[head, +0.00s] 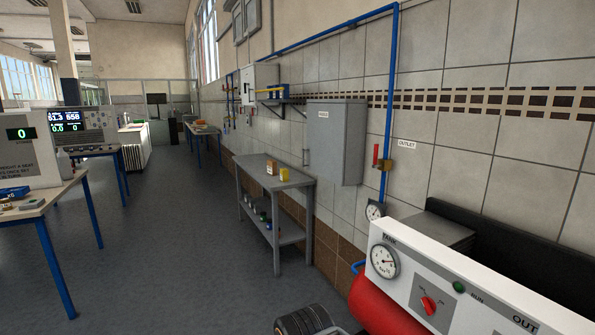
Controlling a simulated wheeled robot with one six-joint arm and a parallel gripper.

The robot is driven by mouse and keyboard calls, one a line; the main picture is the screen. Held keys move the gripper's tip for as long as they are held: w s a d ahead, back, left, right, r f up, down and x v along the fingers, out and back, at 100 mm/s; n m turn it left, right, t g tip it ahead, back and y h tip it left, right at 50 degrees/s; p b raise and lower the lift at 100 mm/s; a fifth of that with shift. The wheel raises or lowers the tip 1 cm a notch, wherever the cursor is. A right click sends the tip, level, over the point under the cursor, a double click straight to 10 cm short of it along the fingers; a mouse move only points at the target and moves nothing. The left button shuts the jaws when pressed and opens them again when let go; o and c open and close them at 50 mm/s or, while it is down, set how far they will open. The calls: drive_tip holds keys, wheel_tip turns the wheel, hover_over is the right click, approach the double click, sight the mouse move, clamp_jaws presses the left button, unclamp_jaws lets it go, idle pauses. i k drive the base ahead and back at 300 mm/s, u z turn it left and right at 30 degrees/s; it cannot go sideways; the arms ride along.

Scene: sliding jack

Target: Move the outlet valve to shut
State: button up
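The outlet valve (384,165) is a small brass body on the blue vertical pipe (389,100) on the tiled wall, right of centre in the head view. Its red lever (376,155) stands upright, roughly parallel to the pipe. A white label reading OUTLET (406,143) is on the wall just right of it. A round gauge (375,210) sits below the valve. My gripper is not in view.
A white panel (460,290) with a tank gauge and red knob stands above a red tank (375,305) at lower right. A grey table (295,183) and grey wall cabinet (334,142) are left of the valve. The floor (170,250) at centre left is clear.

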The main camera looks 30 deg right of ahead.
sight(374, 165)
drive_tip(key=z, duration=0.55)
drive_tip(key=i, duration=1.65)
drive_tip(key=z, duration=0.5)
